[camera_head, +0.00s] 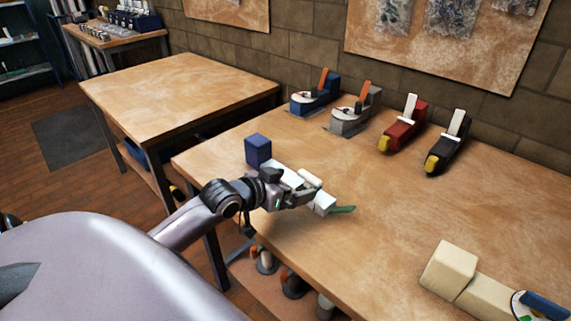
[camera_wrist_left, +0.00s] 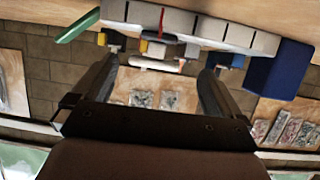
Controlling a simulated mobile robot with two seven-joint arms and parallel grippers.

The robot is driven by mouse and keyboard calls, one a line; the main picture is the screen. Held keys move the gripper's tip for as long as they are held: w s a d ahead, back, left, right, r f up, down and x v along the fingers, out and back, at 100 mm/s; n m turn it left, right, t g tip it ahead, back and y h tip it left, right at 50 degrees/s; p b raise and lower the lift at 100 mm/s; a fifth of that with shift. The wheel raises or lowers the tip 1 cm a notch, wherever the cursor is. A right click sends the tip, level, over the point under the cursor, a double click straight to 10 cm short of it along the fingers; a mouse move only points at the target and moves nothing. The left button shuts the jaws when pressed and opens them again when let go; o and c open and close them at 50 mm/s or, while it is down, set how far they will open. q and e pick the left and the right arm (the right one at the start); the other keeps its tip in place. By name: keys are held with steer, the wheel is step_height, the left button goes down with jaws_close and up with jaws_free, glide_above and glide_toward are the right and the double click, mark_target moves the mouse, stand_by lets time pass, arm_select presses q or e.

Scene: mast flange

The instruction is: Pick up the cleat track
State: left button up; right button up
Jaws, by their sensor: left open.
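A white segmented bar, which looks like the cleat track (camera_wrist_left: 200,28), runs across the top of the left wrist view. I see nothing between the fingers. My right gripper is out of view.
Several clutch-like devices, including a red one (camera_head: 403,125) and a black one (camera_head: 448,142), stand along the wall. Beige blocks (camera_head: 451,268) lie at the front right. The table's middle right is clear. A second, bare table (camera_head: 175,85) stands to the left.

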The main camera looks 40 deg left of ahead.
mark_target(307, 179)
arm_select(q)
steer(key=shift+d+r+x, duration=0.1)
steer(key=shift+r+x, duration=0.05)
steer(key=shift+x, duration=0.7)
steer(key=shift+d+r+x, duration=0.1)
steer(key=shift+r+x, duration=0.1)
steer(key=shift+x, duration=0.7)
steer(key=shift+d+r+x, duration=0.1)
steer(key=shift+r+x, duration=0.05)
steer(key=shift+x, duration=1.55)
steer(key=c, duration=0.8)
steer(key=shift+r, duration=0.1)
steer(key=c, duration=0.4)
